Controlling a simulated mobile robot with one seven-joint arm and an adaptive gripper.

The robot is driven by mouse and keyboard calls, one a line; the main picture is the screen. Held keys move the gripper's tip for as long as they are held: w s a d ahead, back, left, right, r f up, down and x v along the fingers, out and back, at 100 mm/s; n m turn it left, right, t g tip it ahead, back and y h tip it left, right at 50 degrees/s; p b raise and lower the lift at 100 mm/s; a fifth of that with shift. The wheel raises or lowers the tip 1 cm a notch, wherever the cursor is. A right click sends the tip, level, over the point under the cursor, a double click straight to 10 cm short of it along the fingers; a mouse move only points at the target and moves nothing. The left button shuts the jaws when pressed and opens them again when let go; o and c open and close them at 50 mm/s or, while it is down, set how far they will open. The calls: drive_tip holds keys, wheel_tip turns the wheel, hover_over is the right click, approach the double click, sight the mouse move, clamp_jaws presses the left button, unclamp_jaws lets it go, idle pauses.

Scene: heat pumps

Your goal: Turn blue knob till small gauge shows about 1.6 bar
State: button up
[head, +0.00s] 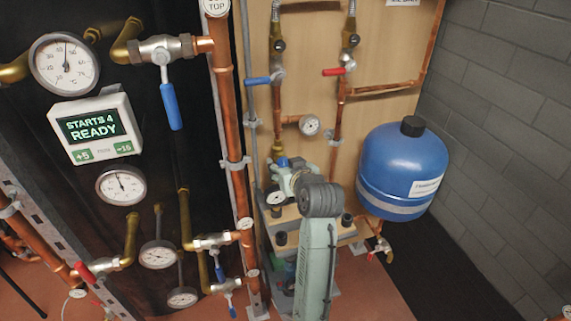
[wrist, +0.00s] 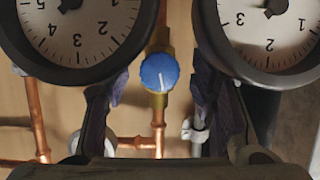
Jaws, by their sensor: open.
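The round blue knob (wrist: 159,72) with a white mark faces me in the middle of the wrist view, on a brass fitting. The two dark fingers of my gripper (wrist: 158,88) are open, one at each side of the knob, with a gap at both sides. Two dial gauges, left (wrist: 75,28) and right (wrist: 268,32), fill the upper corners, partly cut off; their needles cannot be read clearly. In the head view a small gauge (head: 310,125) sits on the copper pipework; its reading is too small to tell.
Copper pipes with blue (head: 259,81) and red (head: 334,72) lever valves run up the wooden panel. A blue tank (head: 402,168) stands right of my arm. A display (head: 92,127) reading "STARTS 4 READY" and several dials are at left.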

drive_tip(key=c, duration=1.1)
drive_tip(key=shift+d+r+m+y+p, duration=0.1)
drive_tip(key=shift+r+m+y+p, duration=0.2)
drive_tip(key=shift+m+p, duration=0.45)
drive_tip(key=shift+c, duration=0.2)
drive_tip(key=shift+f+m+y+p, duration=0.1)
drive_tip(key=shift+m+y+p, duration=0.25)
drive_tip(key=shift+p, duration=0.3)
drive_tip(key=shift+w+d+f+m+g+y, duration=0.1)
drive_tip(key=shift+f+m+g+y, duration=0.2)
drive_tip(key=shift+m, duration=0.2)
drive_tip(key=o, duration=1.1)
drive_tip(key=shift+r, duration=0.1)
drive_tip(key=shift+o, duration=0.2)
